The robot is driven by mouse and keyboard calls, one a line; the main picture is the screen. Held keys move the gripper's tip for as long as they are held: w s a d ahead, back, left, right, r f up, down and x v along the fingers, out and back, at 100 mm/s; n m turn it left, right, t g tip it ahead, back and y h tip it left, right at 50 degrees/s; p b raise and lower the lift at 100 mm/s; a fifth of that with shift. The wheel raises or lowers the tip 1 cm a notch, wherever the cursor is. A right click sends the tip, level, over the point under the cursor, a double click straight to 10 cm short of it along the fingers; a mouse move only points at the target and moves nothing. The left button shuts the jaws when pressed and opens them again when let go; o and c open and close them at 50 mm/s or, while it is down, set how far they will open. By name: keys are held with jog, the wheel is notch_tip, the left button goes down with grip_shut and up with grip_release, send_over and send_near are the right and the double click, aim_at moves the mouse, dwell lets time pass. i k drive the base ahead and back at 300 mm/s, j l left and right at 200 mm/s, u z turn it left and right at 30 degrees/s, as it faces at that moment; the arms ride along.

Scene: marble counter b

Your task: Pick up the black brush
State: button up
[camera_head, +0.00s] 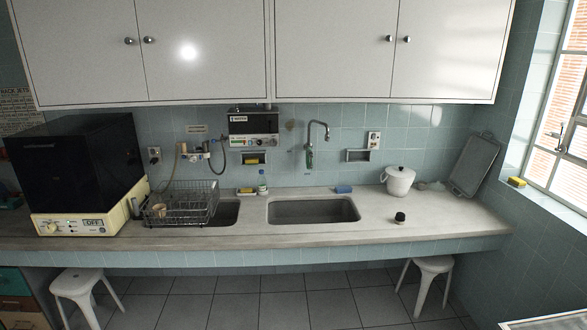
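A small dark object (400,218) stands on the counter at the right, near its front edge. It has a rounded black top and looks like the black brush, but it is too small for me to make out bristles. It stands apart from other things, to the right of the sink and in front of the white lidded pot. My gripper is not in view.
A sink (313,210) lies left of the dark object. A white lidded pot (398,183) and a leaning grey tray (474,166) stand behind it. A wire dish rack (182,205) and a dark-fronted machine (78,170) stand left. White cabinets (340,50) hang above.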

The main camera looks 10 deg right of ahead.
aim_at(400, 218)
jog(key=i+z, duration=0.2)
jog(key=i, duration=0.5)
jog(key=i+z, duration=0.25)
jog(key=i, duration=0.45)
jog(key=i+j+z, duration=0.2)
jog(key=i, duration=0.5)
jog(key=i+z, duration=0.15)
jog(key=i, duration=1.15)
